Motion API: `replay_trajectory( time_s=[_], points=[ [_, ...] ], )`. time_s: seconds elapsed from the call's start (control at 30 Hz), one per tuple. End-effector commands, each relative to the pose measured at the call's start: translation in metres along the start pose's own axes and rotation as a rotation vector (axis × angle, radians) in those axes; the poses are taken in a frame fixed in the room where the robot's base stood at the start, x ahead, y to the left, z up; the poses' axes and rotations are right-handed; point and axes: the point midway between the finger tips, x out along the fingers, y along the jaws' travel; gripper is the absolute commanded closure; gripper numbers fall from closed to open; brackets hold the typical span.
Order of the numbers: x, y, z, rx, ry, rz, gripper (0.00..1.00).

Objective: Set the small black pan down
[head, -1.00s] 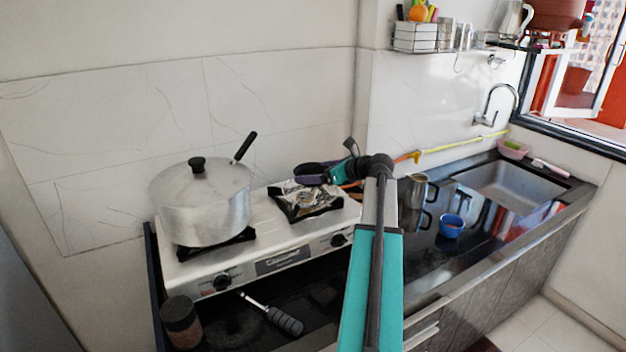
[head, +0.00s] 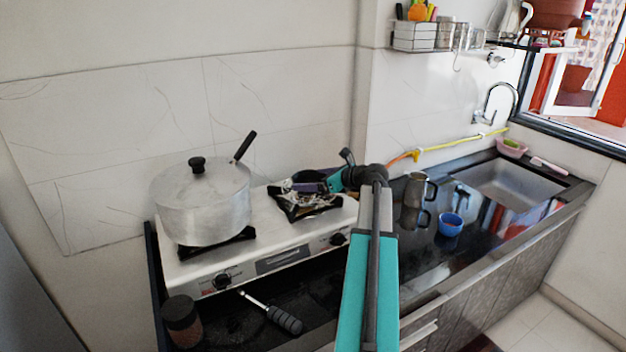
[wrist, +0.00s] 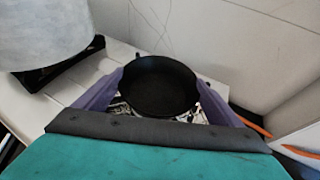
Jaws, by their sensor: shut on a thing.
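The small black pan (wrist: 160,84) sits between my purple fingertips in the wrist view, over the right burner. In the head view only a dark part of it (head: 322,175) shows behind my gripper (head: 308,184). My gripper is shut on the pan, low over the right burner's grate (head: 312,207). The pan looks about level. I cannot tell whether its base touches the grate.
A large lidded aluminium pot (head: 202,205) stands on the left burner of the white stove (head: 270,245). The tiled wall is close behind. A metal cup (head: 416,187) and a blue cup (head: 451,225) stand on the counter to the right.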

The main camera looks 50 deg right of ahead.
Motion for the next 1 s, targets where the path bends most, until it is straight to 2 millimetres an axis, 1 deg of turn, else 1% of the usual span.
replay_trajectory(
  time_s=[0.23, 0.27, 0.3, 0.33, 0.57, 0.73, 0.87, 1.0],
  points=[
    [0.001, 0.0, 0.0, 0.0, -0.002, 0.0, 0.48],
    [0.001, 0.0, -0.001, 0.0, 0.0, 0.0, 0.09],
    [0.001, 0.0, -0.001, -0.001, 0.0, 0.0, 0.02],
    [0.001, 0.0, -0.001, -0.001, 0.0, 0.0, 0.0],
    [0.001, 0.001, -0.001, -0.001, 0.0, 0.0, 0.0],
    [-0.005, 0.001, -0.001, -0.001, -0.001, 0.0, 0.0],
    [-0.016, 0.0, -0.002, -0.001, -0.001, -0.002, 0.0],
    [-0.035, 0.001, -0.002, -0.002, -0.002, -0.002, 0.0]
  ],
)
